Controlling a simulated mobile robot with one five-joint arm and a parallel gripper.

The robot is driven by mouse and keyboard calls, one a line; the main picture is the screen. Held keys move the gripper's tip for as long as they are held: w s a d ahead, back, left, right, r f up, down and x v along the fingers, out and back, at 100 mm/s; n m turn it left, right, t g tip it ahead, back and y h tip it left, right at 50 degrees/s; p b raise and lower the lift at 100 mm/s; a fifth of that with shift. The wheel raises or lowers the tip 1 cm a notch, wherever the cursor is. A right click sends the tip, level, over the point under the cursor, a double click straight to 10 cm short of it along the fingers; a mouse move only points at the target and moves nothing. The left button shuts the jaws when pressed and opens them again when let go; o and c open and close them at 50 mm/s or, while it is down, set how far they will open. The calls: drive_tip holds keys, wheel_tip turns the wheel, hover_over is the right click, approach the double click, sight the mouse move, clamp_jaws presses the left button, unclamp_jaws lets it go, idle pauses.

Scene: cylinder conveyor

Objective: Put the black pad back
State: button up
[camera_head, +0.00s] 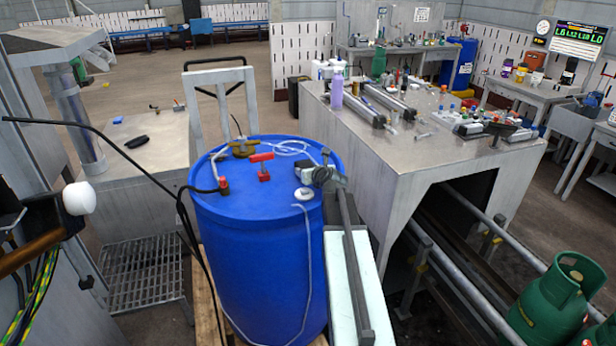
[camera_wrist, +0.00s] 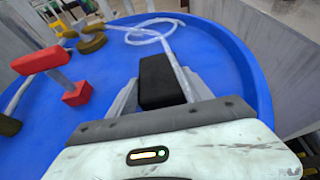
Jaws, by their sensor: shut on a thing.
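The black pad (camera_wrist: 160,82) is a small dark block between the two light grey fingers of my gripper (camera_wrist: 158,97) in the wrist view. The fingers are shut on it. In the head view my gripper (camera_head: 318,173) is over the right part of the blue drum's lid (camera_head: 235,185). The pad is too small there to make out clearly. I cannot tell whether the pad touches the lid.
A red valve handle (camera_head: 262,158) and a brass fitting (camera_head: 241,148) rise from the lid, with a clear hose (camera_head: 290,147) behind. A flat black object (camera_head: 137,142) lies on the left table. The cluttered metal bench (camera_head: 400,148) stands to the right.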

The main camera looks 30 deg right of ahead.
drive_tip(key=shift+w, duration=0.15)
drive_tip(key=shift+f, duration=0.1)
drive_tip(key=o, duration=1.3)
drive_tip(key=shift+r, duration=0.4)
drive_tip(key=p+v, duration=0.4)
drive_tip(key=v, duration=0.8)
drive_tip(key=shift+a+f+p, duration=0.15)
drive_tip(key=shift+f+p, duration=0.05)
drive_tip(key=shift+p, duration=0.2)
drive_tip(key=shift+f, duration=0.1)
